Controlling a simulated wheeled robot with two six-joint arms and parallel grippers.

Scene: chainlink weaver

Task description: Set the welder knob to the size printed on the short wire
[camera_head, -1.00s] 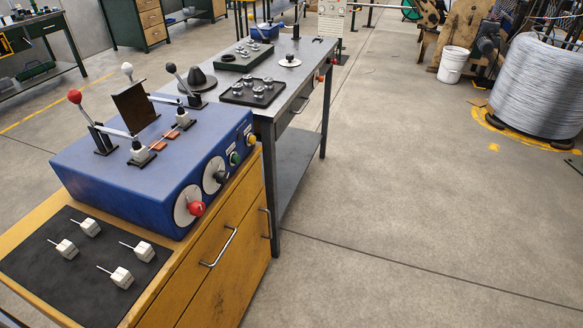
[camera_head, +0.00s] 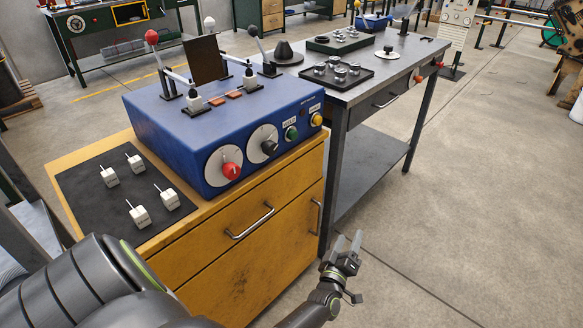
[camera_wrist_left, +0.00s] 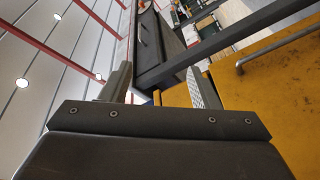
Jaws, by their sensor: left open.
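The blue welder (camera_head: 180,137) sits on the yellow cabinet. Its front has a red knob (camera_head: 231,170) and a black knob (camera_head: 269,147), each on a pale round dial. Several white blocks with thin wires, such as one block (camera_head: 139,216), lie on a black mat (camera_head: 88,188). Their print is too small to read, and I cannot tell which is the short wire. My left gripper (camera_head: 347,241) is open and empty, in front of the cabinet, right of and below the knobs, touching nothing. Its spread fingers also show in the left wrist view (camera_wrist_left: 160,88). My right gripper is out of view.
The yellow cabinet (camera_head: 245,263) has metal handles on its front. Green and yellow buttons sit beside the knobs. A grey workbench (camera_head: 385,84) with trays of metal parts stands behind to the right. The floor (camera_head: 460,200) to the right is open.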

